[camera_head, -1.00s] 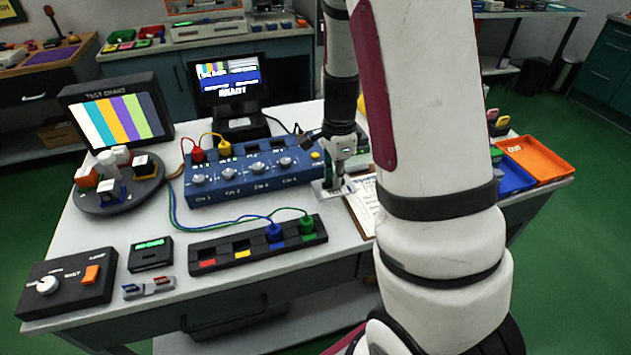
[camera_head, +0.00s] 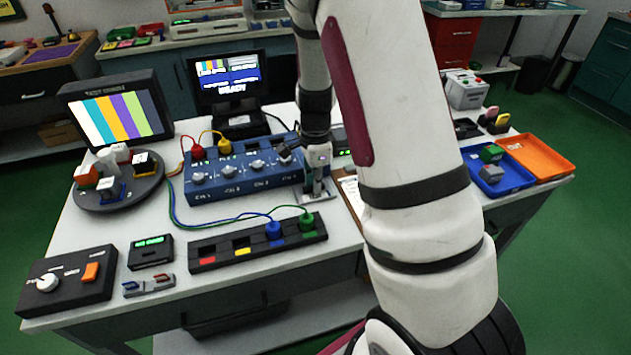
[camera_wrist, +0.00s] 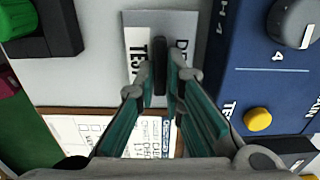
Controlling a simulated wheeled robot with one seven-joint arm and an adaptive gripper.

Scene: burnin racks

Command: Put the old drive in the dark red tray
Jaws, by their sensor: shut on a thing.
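My gripper (camera_wrist: 162,85) is shut on a narrow black upright piece (camera_wrist: 160,62), perhaps the old drive; I cannot tell for sure. The piece is over a silver plate (camera_wrist: 187,20) with a "TEST" label, and whether it touches the plate is unclear. In the head view my gripper (camera_head: 318,193) is low over the bench, just right of the blue channel box, and the held piece is too small to make out. I cannot pick out a dark red tray in either view.
The blue channel box (camera_head: 240,175) is close beside my gripper. A clipboard (camera_head: 350,193) lies to its right. A black strip with plugs (camera_head: 255,243) is in front. A blue tray (camera_head: 513,184) with blocks and an orange tray (camera_head: 545,157) are at the bench's right.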

